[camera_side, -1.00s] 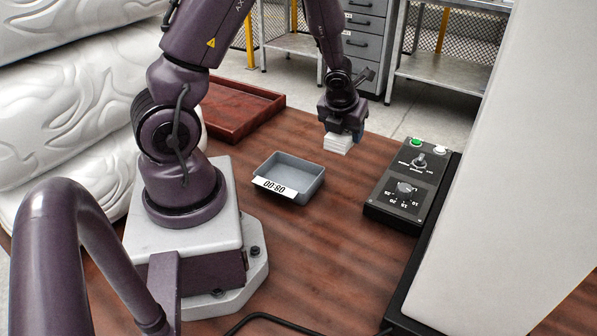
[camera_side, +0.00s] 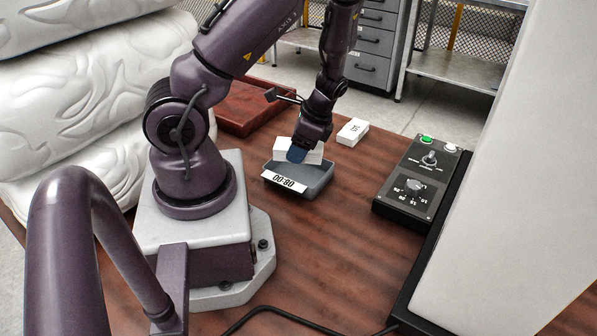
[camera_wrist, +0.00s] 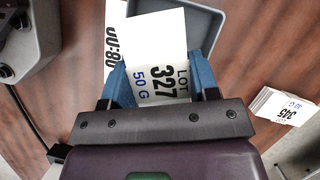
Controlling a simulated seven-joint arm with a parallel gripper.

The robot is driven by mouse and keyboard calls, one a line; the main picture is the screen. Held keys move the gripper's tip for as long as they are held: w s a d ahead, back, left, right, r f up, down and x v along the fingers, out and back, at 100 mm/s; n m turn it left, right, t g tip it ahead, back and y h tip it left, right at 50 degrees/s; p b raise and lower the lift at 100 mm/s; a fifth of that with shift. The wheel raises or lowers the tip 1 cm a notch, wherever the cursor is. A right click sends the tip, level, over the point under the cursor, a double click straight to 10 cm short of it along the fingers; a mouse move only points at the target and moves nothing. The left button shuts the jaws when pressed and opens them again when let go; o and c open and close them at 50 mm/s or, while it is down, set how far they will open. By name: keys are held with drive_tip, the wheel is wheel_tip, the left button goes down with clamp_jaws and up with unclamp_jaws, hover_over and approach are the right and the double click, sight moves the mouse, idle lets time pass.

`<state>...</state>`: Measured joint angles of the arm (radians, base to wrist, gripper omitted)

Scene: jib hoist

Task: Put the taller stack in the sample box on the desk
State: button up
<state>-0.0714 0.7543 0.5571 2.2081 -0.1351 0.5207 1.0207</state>
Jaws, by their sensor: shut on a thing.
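My gripper (camera_side: 297,154) is shut on a white stack (camera_side: 284,156) of card-like pieces, with blue fingers at its sides. In the wrist view the held stack (camera_wrist: 158,50) shows a top label reading "LOT 327, 50 G". The stack is over the grey sample box (camera_side: 318,180), which has a white label on its front; whether it touches the box floor is hidden. The box (camera_wrist: 203,17) also shows behind the stack in the wrist view. A second white stack (camera_side: 353,131) lies on the desk behind and right of the box; its label (camera_wrist: 290,106) is partly readable.
A black control panel (camera_side: 417,185) with knobs and buttons stands on the right of the desk. A red-brown tray (camera_side: 248,108) lies at the back left. A large white surface (camera_side: 510,170) closes off the right side. The desk between box and panel is clear.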

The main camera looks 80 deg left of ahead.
sight(293, 176)
drive_tip(key=shift+f, duration=3.05)
drive_tip(key=shift+f, duration=0.1)
drive_tip(key=o, duration=0.7)
drive_tip(key=shift+o, duration=0.2)
